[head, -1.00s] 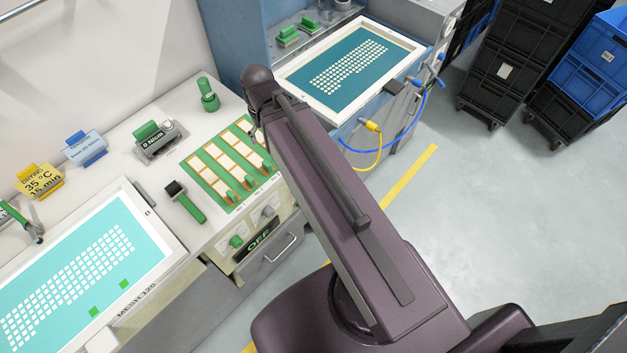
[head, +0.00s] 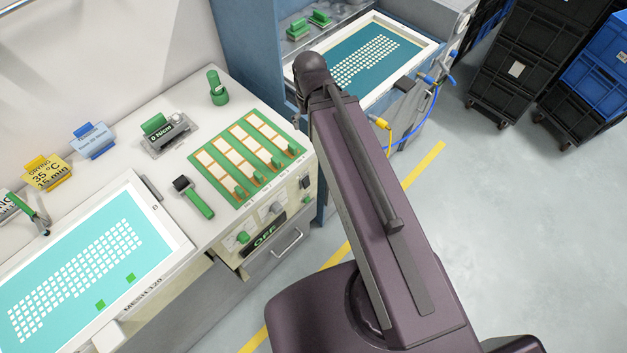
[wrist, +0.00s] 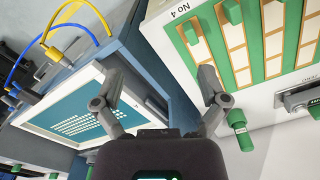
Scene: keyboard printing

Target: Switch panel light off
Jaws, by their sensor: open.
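The panel (head: 293,214) is on the front face of the cream bench in the head view. It carries a green knob (head: 242,237), a grey knob (head: 277,207), a small dark switch-like part (head: 306,182) and a dark display reading OFF (head: 264,237). I cannot tell from these frames which part is the light switch or whether a light is lit. My gripper (wrist: 155,90) is open and empty in the wrist view, its fingers spread wide. The panel front is not clearly seen there. My arm mostly hides the gripper in the head view.
A board with green sliders (head: 252,160) lies on the bench; it also shows in the wrist view (wrist: 245,45). The blue machine with a white-framed screen (head: 425,45) stands behind my arm, with yellow and blue hoses. Black crates (head: 515,65) stand right.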

